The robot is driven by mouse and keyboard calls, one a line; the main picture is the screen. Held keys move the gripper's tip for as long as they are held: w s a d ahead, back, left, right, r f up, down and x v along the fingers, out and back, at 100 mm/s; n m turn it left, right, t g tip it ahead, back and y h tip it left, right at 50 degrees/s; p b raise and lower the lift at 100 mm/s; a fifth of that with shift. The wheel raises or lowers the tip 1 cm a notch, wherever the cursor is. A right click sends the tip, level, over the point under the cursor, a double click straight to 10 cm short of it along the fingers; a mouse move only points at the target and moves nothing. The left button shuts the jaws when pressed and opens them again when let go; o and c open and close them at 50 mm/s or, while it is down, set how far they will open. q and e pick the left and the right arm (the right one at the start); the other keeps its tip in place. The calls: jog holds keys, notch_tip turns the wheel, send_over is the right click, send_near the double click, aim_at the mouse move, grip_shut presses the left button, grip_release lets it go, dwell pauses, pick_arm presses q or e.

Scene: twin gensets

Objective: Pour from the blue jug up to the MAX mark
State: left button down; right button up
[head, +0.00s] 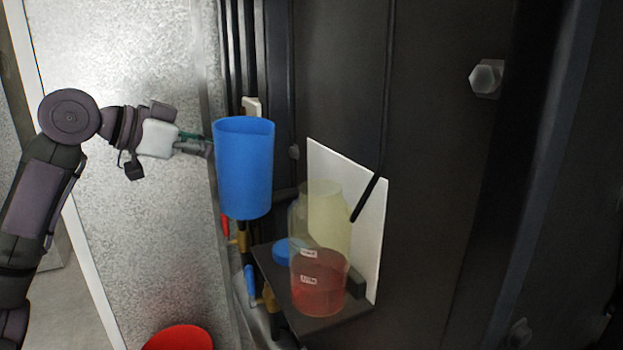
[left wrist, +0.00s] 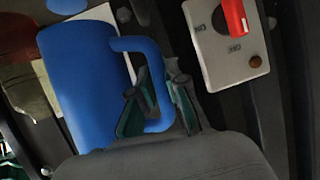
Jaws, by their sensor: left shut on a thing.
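The blue jug (head: 245,170) is held upright in the air, a little left of and above the clear bottle. It also shows in the left wrist view (left wrist: 82,85), with its handle toward my fingers. My left gripper (head: 208,148) is shut on the jug's handle; its green-padded fingers (left wrist: 158,100) sit at the handle in the left wrist view. The clear bottle (head: 318,240) stands on a dark shelf and holds red liquid in its lower part. Two small white labels (head: 308,280) are on its side; their print is too small to read. My right gripper is out of view.
A white panel (head: 367,240) stands behind the bottle. A blue cap (head: 283,252) lies beside it on the shelf (head: 325,322). A black hose (head: 372,190) hangs above right. A red container (head: 180,338) is below left. The left wrist view shows a switch plate (left wrist: 225,45) with a red handle.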

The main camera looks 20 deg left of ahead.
aim_at(229, 130)
pick_arm(q)
jog(key=shift+s+d+r+m+p, duration=0.15)
jog(key=shift+r+m+p, duration=0.15)
jog(key=shift+r, duration=0.4)
jog(key=d+r+m+y+p, duration=0.1)
jog(key=r+p, duration=0.1)
jog(key=s+d+r+m+y+p, duration=0.1)
jog(key=d+r+p, duration=0.1)
jog(key=d+r+m+t+y+p, duration=0.1)
jog(key=r+p, duration=0.1)
jog(key=r, duration=0.1)
jog(key=shift+s+d, duration=0.15)
jog(key=shift+s, duration=0.1)
jog(key=shift+s+d+r+m+t+y+p, duration=0.15)
jog(key=shift+d+r+m+y+p, duration=0.1)
jog(key=shift+r+m+p, duration=0.2)
jog(key=shift+s+d+r+m+t+y+p, duration=0.1)
jog(key=shift+d+r+m+t+y+p, duration=0.1)
jog(key=shift+d+r+m+p, duration=0.25)
jog(key=shift+s+d+r+m+t+y+p, duration=0.1)
jog(key=shift+r+m+t+y+p, duration=0.15)
jog(key=shift+r, duration=0.35)
jog(key=shift+d+r+p, duration=0.15)
jog(key=shift+r+p, duration=0.15)
jog(key=shift+r, duration=0.05)
jog(key=shift+s+d+r+m+y+p, duration=0.2)
jog(key=shift+d+r+m+y+p, duration=0.15)
jog(key=shift+r+m, duration=0.25)
